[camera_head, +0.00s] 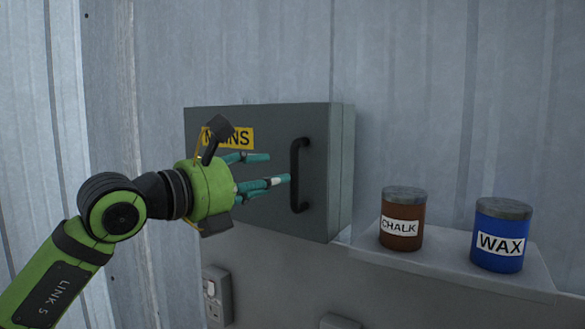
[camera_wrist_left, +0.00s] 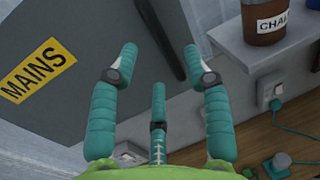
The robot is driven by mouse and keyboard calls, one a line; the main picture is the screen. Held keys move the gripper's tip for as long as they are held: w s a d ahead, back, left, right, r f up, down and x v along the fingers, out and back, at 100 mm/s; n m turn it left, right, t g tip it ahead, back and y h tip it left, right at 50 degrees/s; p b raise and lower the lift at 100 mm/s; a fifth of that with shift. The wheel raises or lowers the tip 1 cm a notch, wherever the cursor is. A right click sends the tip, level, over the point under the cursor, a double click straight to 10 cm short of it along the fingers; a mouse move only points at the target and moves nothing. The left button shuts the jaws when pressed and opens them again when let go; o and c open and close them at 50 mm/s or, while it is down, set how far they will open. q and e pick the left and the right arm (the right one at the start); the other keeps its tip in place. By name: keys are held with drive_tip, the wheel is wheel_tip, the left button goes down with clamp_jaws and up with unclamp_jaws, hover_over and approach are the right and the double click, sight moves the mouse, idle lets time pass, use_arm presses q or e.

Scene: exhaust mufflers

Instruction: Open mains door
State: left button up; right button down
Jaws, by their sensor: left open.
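The mains box (camera_head: 265,200) is a grey metal cabinet on the wall, with a yellow MAINS label (camera_head: 240,138) on its door. The door looks shut. A black vertical bar handle (camera_head: 300,175) is on the door's right side. My left gripper (camera_head: 280,168) is in front of the door, just left of the handle, with its teal fingers open and empty. In the left wrist view the fingers (camera_wrist_left: 163,70) are spread, with the dark handle (camera_wrist_left: 163,38) beyond and between them. I cannot tell if any finger touches it. My right gripper is not in view.
A shelf (camera_head: 450,262) right of the box holds a brown CHALK tin (camera_head: 402,218) and a blue WAX tin (camera_head: 501,235). A wall socket (camera_head: 217,295) is below the box. A green cable (camera_wrist_left: 290,128) shows in the left wrist view.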

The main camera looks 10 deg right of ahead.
sight(292, 202)
use_arm(q)
drive_tip(key=p+x, duration=0.1)
drive_tip(key=x, duration=0.1)
drive_tip(key=p+x, duration=0.1)
drive_tip(key=x, duration=0.1)
drive_tip(key=p+x, duration=0.2)
drive_tip(key=shift+w+d+r, duration=0.2)
drive_tip(key=shift+d+r, duration=0.05)
drive_tip(key=shift+w+d+f, duration=0.1)
drive_tip(key=shift+d+f, duration=0.05)
drive_tip(key=shift+d, duration=0.05)
clamp_jaws()
